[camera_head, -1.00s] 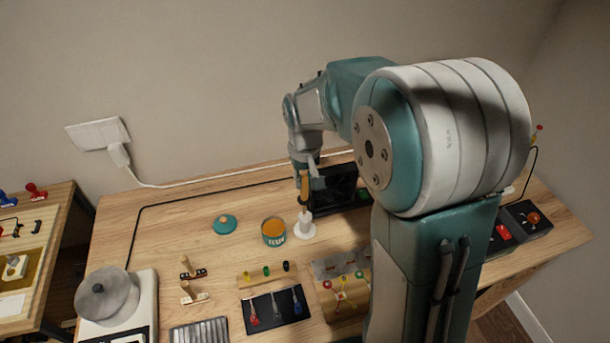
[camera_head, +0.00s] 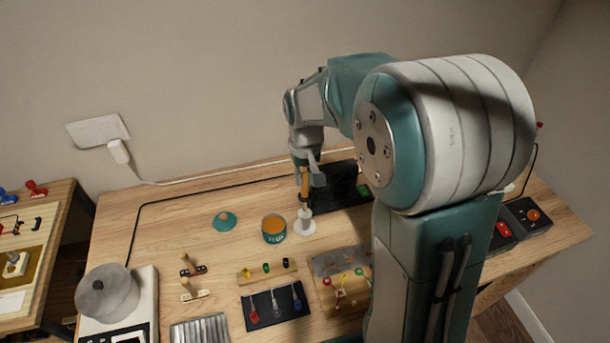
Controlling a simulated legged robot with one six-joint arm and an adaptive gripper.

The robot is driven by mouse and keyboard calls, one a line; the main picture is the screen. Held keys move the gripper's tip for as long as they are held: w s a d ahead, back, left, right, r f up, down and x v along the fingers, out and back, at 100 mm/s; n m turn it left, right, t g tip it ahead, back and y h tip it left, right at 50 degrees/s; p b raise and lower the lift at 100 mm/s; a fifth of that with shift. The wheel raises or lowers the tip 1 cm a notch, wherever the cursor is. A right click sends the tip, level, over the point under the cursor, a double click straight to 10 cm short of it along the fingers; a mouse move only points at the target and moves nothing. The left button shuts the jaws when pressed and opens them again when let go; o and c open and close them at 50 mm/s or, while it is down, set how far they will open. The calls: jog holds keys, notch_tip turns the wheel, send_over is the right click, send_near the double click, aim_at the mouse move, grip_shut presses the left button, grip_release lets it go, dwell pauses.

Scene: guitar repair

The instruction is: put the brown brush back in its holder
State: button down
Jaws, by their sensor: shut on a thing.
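The brown brush (camera_head: 305,184) is upright, with its handle between the fingers of my gripper (camera_head: 306,173). My gripper is shut on it from above. The white holder (camera_head: 304,227), with a round base and a short upright cup, stands on the table directly below the brush. The brush's lower end meets the top of the holder in this view; I cannot tell how deep it sits inside.
An open teal can (camera_head: 273,229) with orange contents stands just left of the holder, and its teal lid (camera_head: 224,221) lies farther left. A dark panel (camera_head: 343,188) lies close behind right. Small tools on a black mat (camera_head: 277,307) are in front.

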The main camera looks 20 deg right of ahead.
aim_at(305, 197)
jog(key=shift+f, duration=0.1)
dwell(0.3)
jog(key=shift+f, duration=2.15)
jog(key=shift+f, duration=0.25)
jog(key=shift+f, duration=0.8)
jog(key=c, duration=0.5)
grip_release()
